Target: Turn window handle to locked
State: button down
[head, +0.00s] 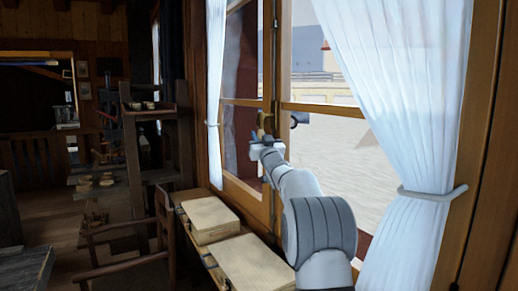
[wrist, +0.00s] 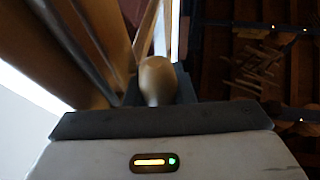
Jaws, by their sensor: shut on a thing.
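The window handle (head: 267,121) is on the wooden frame between the two window sashes, near the middle of the head view. My gripper (head: 262,137) reaches up to it from below right and is shut on it. In the wrist view the handle's rounded, tan end (wrist: 157,80) stands up just beyond the dark edge of my gripper (wrist: 158,106). The jaws hide part of the handle, and its exact angle is hard to read.
White curtains hang at the left (head: 215,65) and right (head: 405,90) of the window. Two pale wooden boxes (head: 208,217) (head: 255,264) lie on a bench below it. A wooden chair (head: 125,235) and shelves (head: 155,115) stand at the left.

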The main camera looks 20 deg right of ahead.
jog(key=shift+r, duration=0.2)
jog(key=c, duration=1.7)
grip_release()
jog(key=o, duration=0.5)
jog(key=shift+w+f, duration=0.1)
jog(key=shift+c, duration=0.2)
jog(key=shift+f, duration=0.1)
jog(key=shift+s+f, duration=0.15)
jog(key=shift+s, duration=0.1)
jog(key=b+v, duration=0.2)
jog(key=v, duration=0.5)
jog(key=shift+b, duration=0.3)
jog(key=shift+s+a, duration=0.1)
jog(key=shift+s, duration=0.05)
